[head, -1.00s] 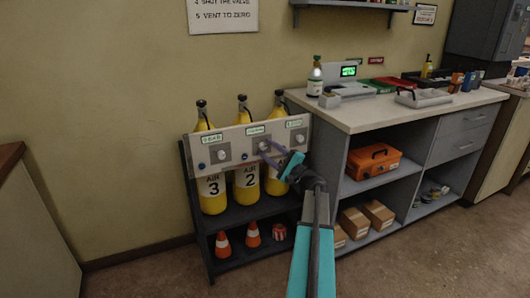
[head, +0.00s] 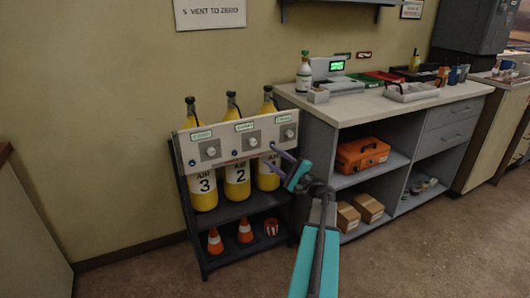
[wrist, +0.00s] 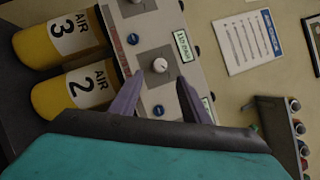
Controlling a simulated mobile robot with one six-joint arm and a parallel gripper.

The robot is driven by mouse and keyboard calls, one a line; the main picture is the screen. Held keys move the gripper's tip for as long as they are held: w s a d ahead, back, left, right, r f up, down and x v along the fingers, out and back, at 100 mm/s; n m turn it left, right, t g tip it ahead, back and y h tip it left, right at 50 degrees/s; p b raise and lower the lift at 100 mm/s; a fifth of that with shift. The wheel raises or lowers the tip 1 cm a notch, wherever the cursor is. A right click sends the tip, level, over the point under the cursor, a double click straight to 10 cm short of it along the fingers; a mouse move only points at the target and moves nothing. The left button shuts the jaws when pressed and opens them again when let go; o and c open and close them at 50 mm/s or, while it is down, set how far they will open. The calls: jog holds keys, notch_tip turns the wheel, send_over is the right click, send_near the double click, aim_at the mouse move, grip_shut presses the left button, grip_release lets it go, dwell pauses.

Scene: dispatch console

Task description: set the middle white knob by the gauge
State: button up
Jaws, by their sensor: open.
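The middle white knob (head: 252,142) is on a pale panel (head: 230,149) in front of yellow bottles. A white knob (wrist: 160,65), apparently the same one, is at the centre of the wrist view. My gripper (wrist: 160,84) is open, its two purple fingers reaching toward this knob from either side below it, with nothing between them. In the head view my gripper (head: 271,154) is just right of and below the middle knob, apart from it. A green-framed label (wrist: 183,45) is beside the knob; no dial gauge is clear.
The left knob (head: 210,151) and right knob (head: 289,133) flank the middle one. Small blue buttons (wrist: 133,39) sit between knobs. Cones (head: 245,231) stand on the lower shelf. A grey counter (head: 385,105) is close on the right. Floor at the front left is free.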

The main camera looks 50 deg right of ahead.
jog(key=shift+v, duration=2.6)
